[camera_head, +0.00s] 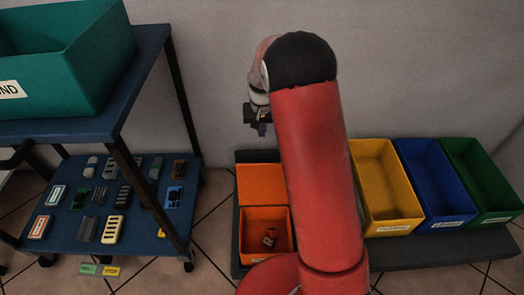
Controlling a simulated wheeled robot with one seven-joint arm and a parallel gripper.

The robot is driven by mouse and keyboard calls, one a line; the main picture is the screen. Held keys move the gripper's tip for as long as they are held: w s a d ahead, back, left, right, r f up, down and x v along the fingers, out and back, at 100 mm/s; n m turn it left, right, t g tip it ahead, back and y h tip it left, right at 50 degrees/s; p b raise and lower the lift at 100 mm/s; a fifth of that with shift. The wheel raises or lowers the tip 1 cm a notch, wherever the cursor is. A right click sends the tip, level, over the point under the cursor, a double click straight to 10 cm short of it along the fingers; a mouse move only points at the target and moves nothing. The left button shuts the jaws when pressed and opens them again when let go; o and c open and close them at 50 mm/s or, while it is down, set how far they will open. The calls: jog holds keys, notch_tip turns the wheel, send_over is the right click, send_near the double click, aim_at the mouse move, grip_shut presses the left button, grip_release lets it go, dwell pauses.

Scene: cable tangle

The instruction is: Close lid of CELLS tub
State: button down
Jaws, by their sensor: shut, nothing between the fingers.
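An orange tub (245,232) stands on a dark low bench, left of my red arm. It is the only tub here with a visible lid; I cannot read the name CELLS on it. Its orange lid (262,184) is open, reaching back from the tub's rear edge. A few small items (270,237) lie inside the tub. My gripper (262,130) is shut and empty, up behind the lid in the picture and apart from it. My arm hides what is right of the tub.
Yellow (381,180), blue (433,180) and green (483,180) open bins stand right of my arm on the bench (440,255). At left is a blue cart (132,232) with small parts below and a teal bin (95,65) on top. Floor shows between cart and bench.

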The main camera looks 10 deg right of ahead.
notch_tip(320, 180, down, 10)
jog(key=f, duration=0.1)
jog(key=shift+s+a+r+p, duration=0.15)
jog(key=shift+s+r, duration=0.35)
jog(key=shift+s, duration=0.25)
jog(key=shift+s+a+r+p, duration=0.15)
jog(key=shift+s+r, duration=0.35)
jog(key=shift+s, duration=0.25)
